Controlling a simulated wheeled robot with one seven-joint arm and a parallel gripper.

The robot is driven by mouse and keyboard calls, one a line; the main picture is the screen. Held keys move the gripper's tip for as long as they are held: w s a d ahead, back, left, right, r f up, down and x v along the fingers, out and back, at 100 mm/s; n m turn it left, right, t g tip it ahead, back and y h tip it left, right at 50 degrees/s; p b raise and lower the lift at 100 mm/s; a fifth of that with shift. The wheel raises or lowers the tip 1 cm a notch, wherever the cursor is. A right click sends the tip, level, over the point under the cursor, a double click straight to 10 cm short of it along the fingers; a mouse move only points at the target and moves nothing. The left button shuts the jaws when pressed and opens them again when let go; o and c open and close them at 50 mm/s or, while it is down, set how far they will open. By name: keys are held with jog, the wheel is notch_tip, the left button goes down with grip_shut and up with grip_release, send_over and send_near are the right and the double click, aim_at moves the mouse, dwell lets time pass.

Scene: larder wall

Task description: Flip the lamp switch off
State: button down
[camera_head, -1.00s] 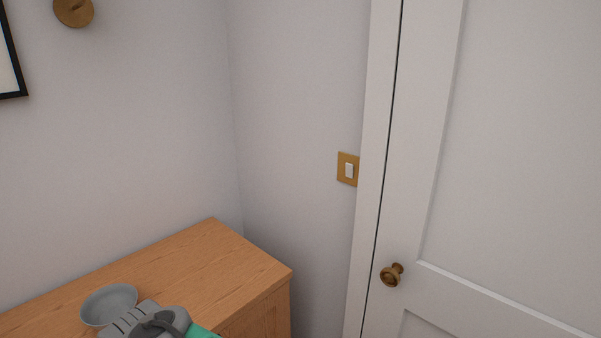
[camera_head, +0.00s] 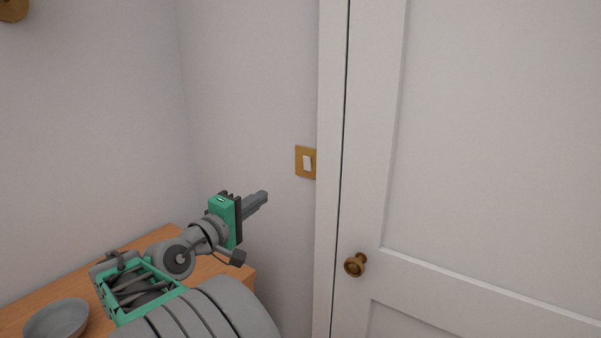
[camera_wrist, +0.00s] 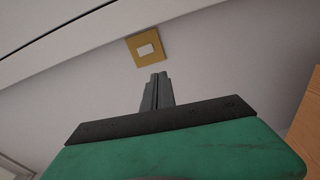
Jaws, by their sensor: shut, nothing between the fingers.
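The lamp switch (camera_head: 307,163) is a white rocker on a brass plate, on the wall just left of the door frame. In the wrist view the switch (camera_wrist: 146,50) shows ahead of the fingertips. My gripper (camera_head: 262,197) is shut and empty. In the head view it is to the left of the switch and a little lower, pointing toward that wall. In the wrist view its fingers (camera_wrist: 158,78) end just short of the plate in the picture, with a gap between. I cannot tell which way the rocker is tipped.
A white door (camera_head: 480,150) with a brass knob (camera_head: 355,264) stands right of the switch. A wooden cabinet (camera_head: 150,240) is at the lower left under my arm, with a grey bowl (camera_head: 57,320) on it. The wall around the switch is clear.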

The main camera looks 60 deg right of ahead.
aim_at(307, 160)
jog(key=s+r, duration=0.1)
jog(key=s+r+g+h, duration=0.1)
jog(key=shift+d+r, duration=0.15)
jog(key=shift+r, duration=0.15)
jog(key=shift+w+d, duration=0.1)
jog(key=d+p, duration=0.1)
jog(key=d, duration=0.3)
jog(key=s+d+r+p, duration=0.1)
jog(key=d, duration=0.4)
jog(key=s+d+p, duration=0.1)
jog(key=d, duration=0.3)
jog(key=shift+d+r, duration=0.25)
jog(key=shift+d, duration=0.1)
